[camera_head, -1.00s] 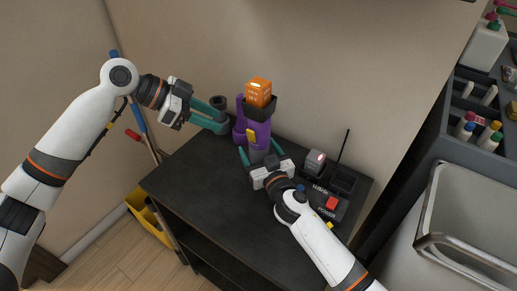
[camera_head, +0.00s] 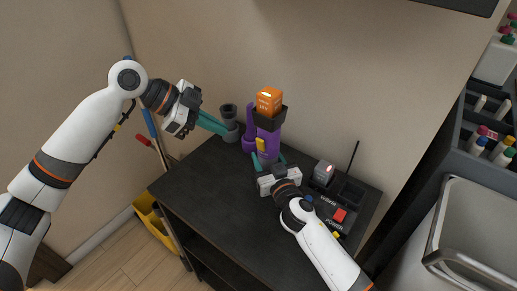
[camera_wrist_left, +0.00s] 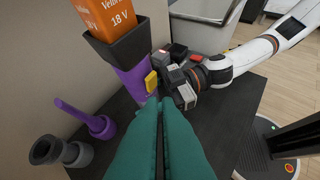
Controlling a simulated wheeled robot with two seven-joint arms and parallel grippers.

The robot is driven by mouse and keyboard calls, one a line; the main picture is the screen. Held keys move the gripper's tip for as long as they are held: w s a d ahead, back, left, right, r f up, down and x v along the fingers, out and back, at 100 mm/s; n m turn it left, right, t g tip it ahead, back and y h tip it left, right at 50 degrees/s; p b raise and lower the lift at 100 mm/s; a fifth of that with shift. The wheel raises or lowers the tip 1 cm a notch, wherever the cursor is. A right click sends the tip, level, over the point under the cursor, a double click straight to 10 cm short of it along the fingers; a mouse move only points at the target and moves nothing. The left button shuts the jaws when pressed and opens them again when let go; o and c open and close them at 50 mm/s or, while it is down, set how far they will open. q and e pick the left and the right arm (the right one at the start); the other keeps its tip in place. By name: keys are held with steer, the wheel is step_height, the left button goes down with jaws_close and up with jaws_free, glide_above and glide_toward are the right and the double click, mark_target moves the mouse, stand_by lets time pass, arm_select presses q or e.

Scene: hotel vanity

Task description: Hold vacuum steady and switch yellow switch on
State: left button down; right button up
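The purple handheld vacuum (camera_head: 268,141) stands upright on the black cabinet top, with an orange 18 V battery (camera_head: 269,100) in its dark upper end. The yellow switch (camera_head: 260,145) is on its side and also shows in the left wrist view (camera_wrist_left: 151,82). My right gripper (camera_head: 270,160) has its teal fingers on both sides of the vacuum's lower body and appears shut on it; the fingertips are partly hidden. My left gripper (camera_head: 230,130) is shut and empty, left of the vacuum and apart from it. In the left wrist view its fingers (camera_wrist_left: 160,104) lie together, pointing below the switch.
A dark grey cup-like part (camera_head: 229,112) and a purple part (camera_head: 248,127) stand left of the vacuum, close to my left fingers. A black device with a red power button (camera_head: 339,215) and antenna is at the right. The cabinet's front top (camera_head: 215,195) is clear.

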arm_select(q)
steer(key=s+m, duration=0.1)
steer(key=s+a+r+m+y, duration=0.1)
steer(key=m, duration=0.1)
steer(key=s+r+m, duration=0.1)
steer(key=s+m, duration=0.1)
steer(key=shift+a+r+y, duration=0.1)
steer(key=shift+a+y, duration=0.3)
steer(key=shift+w, duration=0.1)
glide_toward(260, 145)
steer(key=x, duration=0.3)
steer(key=s+x, duration=0.1)
steer(key=x, duration=0.1)
steer(key=shift+w+f, duration=0.15)
steer(key=shift+f, duration=0.2)
